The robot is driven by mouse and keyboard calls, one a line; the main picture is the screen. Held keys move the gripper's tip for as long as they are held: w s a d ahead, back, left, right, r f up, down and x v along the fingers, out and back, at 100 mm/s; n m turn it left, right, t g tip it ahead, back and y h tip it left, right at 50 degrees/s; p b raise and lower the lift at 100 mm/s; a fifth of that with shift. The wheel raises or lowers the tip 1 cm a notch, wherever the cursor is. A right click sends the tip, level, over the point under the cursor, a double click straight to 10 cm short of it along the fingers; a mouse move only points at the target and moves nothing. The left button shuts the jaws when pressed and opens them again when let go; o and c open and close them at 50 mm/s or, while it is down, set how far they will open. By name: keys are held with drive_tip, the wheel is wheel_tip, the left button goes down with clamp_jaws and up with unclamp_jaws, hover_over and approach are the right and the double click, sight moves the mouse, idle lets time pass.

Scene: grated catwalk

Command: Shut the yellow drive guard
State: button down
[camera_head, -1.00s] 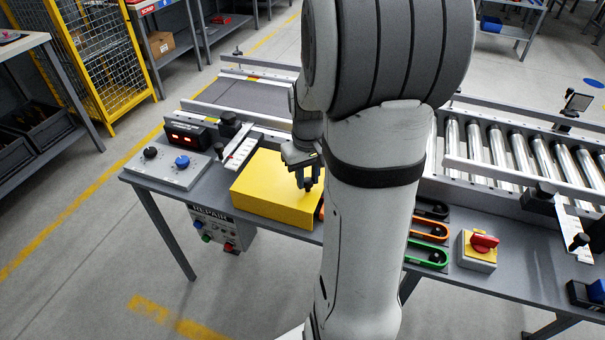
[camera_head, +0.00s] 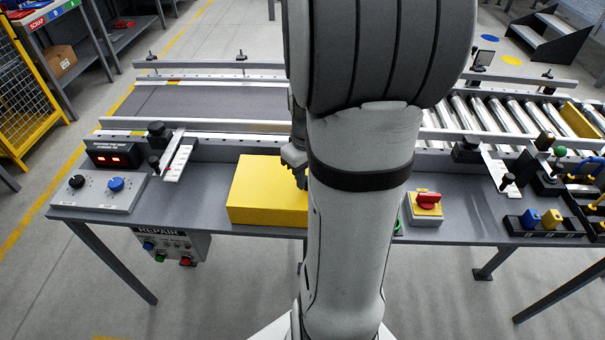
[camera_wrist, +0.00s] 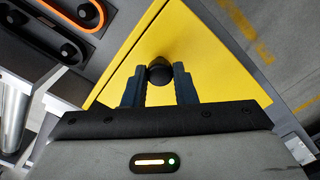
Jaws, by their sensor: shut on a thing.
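The yellow drive guard (camera_head: 266,190) is a box-like yellow cover on the grey bench, left of my arm in the head view. Its right part is hidden behind my arm. In the wrist view the yellow guard (camera_wrist: 210,50) fills the middle, with a round black knob (camera_wrist: 159,70) on it. My gripper (camera_wrist: 159,80) has its two dark fingers on either side of this knob and is shut on it. In the head view my gripper (camera_head: 298,165) is mostly hidden by my arm, at the guard's right side. I cannot tell how far the guard is swung.
A control box with blue and black knobs (camera_head: 97,192) and a red display (camera_head: 113,155) stand left of the guard. A red-handled switch (camera_head: 426,206) sits right of my arm. A belt (camera_head: 215,103) and rollers (camera_head: 500,120) run behind. A black tray (camera_head: 541,226) lies at right.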

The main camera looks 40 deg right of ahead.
drive_tip(key=shift+s+d+f, duration=0.1)
drive_tip(key=shift+s, duration=0.1)
drive_tip(key=c, duration=1.6)
unclamp_jaws()
drive_tip(key=shift+o, duration=0.8)
drive_tip(key=shift+s+d, duration=0.1)
drive_tip(key=shift+s, duration=0.05)
drive_tip(key=shift+o, duration=1.4)
drive_tip(key=shift+r, duration=0.25)
wheel_tip(320, 180, up, 8)
drive_tip(key=shift+f+p, duration=0.25)
drive_tip(key=shift+p, duration=0.45)
